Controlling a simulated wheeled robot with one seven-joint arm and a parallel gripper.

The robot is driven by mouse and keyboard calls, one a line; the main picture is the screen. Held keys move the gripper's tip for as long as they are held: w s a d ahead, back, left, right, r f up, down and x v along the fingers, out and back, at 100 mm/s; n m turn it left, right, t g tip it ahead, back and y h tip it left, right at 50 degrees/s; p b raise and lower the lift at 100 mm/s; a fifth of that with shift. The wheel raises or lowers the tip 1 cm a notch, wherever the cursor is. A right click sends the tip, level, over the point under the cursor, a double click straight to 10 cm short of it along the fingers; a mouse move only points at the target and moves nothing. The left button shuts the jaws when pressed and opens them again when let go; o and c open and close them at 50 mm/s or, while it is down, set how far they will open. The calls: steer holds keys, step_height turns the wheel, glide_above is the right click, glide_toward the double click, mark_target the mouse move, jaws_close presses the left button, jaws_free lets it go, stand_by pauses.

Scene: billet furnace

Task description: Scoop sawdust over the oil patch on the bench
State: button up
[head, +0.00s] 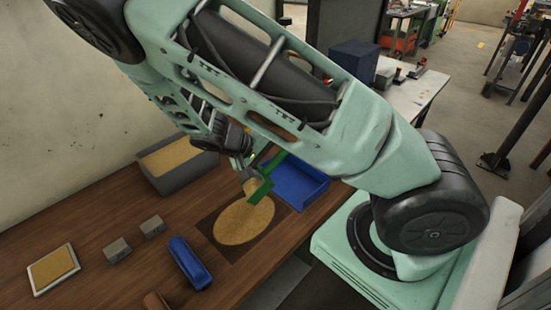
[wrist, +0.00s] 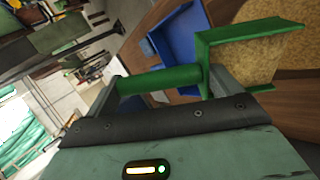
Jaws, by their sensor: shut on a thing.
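My gripper (wrist: 157,84) is shut on the handle of a green scoop (wrist: 206,52). In the head view, the scoop (head: 260,191) is tilted over the bench, with tan sawdust at its mouth. Beneath it a broad oval of sawdust (head: 243,222) lies inside a dark square patch (head: 212,232) on the bench. No bare oil can be told apart from that dark square. A grey bin (head: 175,180) holding sawdust stands behind, near the wall. My gripper (head: 246,166) is partly hidden by my arm in the head view.
A blue open tray (head: 302,190) sits right of the sawdust. A blue long object (head: 190,263) lies in front. Two grey blocks (head: 117,250) and a pale shallow tray with a tan slab (head: 40,288) are at left. Bare wood (head: 105,222) lies between bin and blocks.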

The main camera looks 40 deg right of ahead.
mark_target(265, 176)
steer(key=shift+a, duration=0.2)
steer(key=shift+a, duration=1.25)
steer(key=shift+p, duration=0.3)
steer(key=shift+s+a, duration=0.1)
steer(key=shift+a, duration=1.3)
steer(key=shift+a, duration=0.1)
steer(key=shift+a+p, duration=0.45)
steer(key=shift+a, duration=0.75)
steer(key=shift+s+d, duration=0.1)
